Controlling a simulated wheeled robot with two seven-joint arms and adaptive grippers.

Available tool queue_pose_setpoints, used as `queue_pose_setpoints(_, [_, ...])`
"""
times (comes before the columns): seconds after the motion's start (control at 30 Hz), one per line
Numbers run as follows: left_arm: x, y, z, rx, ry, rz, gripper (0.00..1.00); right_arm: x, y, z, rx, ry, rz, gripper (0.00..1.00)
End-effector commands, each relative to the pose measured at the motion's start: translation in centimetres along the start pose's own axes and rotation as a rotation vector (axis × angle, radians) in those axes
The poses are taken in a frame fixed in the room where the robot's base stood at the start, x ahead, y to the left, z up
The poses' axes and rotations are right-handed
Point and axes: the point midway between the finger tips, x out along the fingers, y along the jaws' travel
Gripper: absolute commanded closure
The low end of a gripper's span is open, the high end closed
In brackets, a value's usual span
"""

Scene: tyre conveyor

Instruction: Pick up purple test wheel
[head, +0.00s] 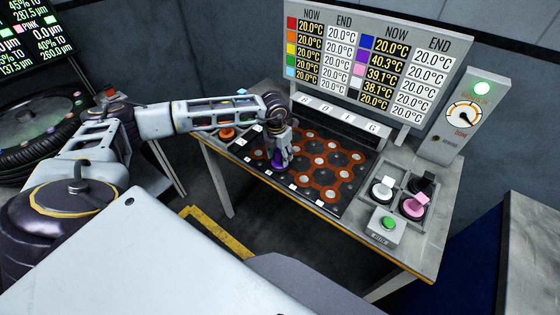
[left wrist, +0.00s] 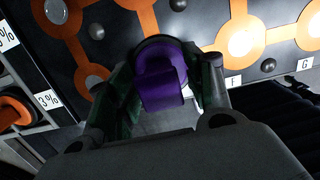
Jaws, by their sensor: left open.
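The purple test wheel shows in the left wrist view (left wrist: 162,90) as a purple upright grip on a dark round base. In the head view its purple part (head: 277,163) shows just under my left gripper, mostly hidden by the fingers. It stands at the near-left part of the black and orange plate (head: 357,158). My left gripper (head: 284,148) points down over it. In the left wrist view the two fingers stand on either side of the purple grip, apart from each other. I cannot tell whether they touch it. My right gripper is not in view.
A tray at the right holds white (head: 382,188), pink (head: 414,205) and black (head: 421,182) wheels. A green button box (head: 386,225) stands in front. An orange wheel (head: 227,132) sits in the left rack. A temperature board (head: 372,68) and gauge panel (head: 463,115) stand behind.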

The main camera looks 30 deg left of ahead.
Motion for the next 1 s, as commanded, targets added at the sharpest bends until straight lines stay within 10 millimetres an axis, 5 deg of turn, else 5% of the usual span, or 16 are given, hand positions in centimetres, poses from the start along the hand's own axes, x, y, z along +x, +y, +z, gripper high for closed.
queue_pose_setpoints(0.47, [0.15,-0.01,0.02,0.0,0.0,0.0,0.48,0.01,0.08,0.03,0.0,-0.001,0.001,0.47])
queue_pose_setpoints(0.87, [0.14,0.0,0.03,0.0,-0.001,0.0,0.98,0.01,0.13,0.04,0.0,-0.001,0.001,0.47])
queue_pose_setpoints(1.0, [0.06,0.0,0.09,0.0,-0.002,0.0,1.0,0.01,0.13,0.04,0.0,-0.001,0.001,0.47])
